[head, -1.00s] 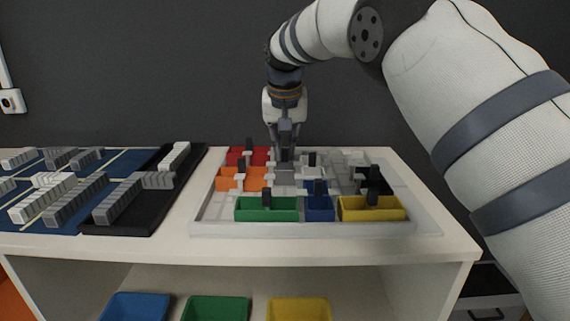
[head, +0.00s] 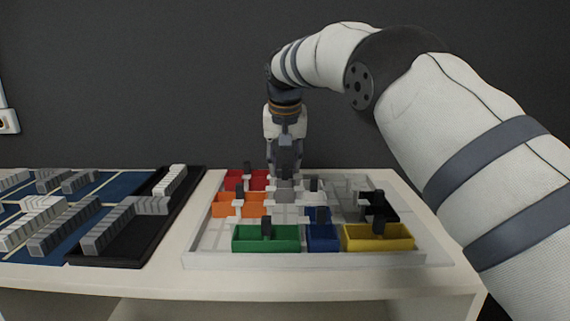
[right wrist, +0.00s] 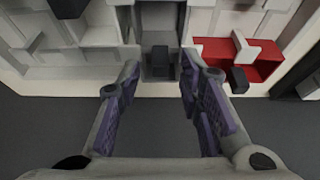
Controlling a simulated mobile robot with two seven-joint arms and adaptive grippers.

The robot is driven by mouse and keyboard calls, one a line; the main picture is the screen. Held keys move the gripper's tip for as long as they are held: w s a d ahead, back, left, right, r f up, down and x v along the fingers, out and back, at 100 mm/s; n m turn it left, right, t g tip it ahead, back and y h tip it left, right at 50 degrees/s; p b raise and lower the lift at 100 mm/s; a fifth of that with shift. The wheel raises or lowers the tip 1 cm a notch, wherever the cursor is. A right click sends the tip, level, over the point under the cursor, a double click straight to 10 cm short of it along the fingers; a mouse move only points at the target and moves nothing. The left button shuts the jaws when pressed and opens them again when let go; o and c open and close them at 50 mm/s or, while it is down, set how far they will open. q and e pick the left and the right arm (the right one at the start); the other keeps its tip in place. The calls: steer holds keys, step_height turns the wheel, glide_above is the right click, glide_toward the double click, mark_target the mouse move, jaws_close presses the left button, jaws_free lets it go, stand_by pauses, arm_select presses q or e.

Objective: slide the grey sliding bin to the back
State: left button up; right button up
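The grey sliding bin (right wrist: 161,20) is a narrow grey bin with a dark upright handle (right wrist: 159,62). In the right wrist view it lies between my right gripper's fingers, with a gap visible on each side of the handle. My right gripper (right wrist: 160,68) is open and holds nothing. In the head view this gripper (head: 286,172) points down over the back middle of the white tray (head: 215,259) and partly hides the grey bin (head: 285,194). My left gripper is not in view.
In the tray, red (head: 258,183) and orange (head: 226,209) bins are at left, green (head: 281,240), blue (head: 322,240) and yellow (head: 379,243) bins at front, and a black bin (head: 386,211) at right. A black rack (head: 125,239) stands left of the tray. A dark wall rises behind.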

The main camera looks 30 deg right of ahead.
steer(key=v, duration=1.1)
steer(key=shift+r, duration=0.25)
steer(key=shift+s, duration=0.1)
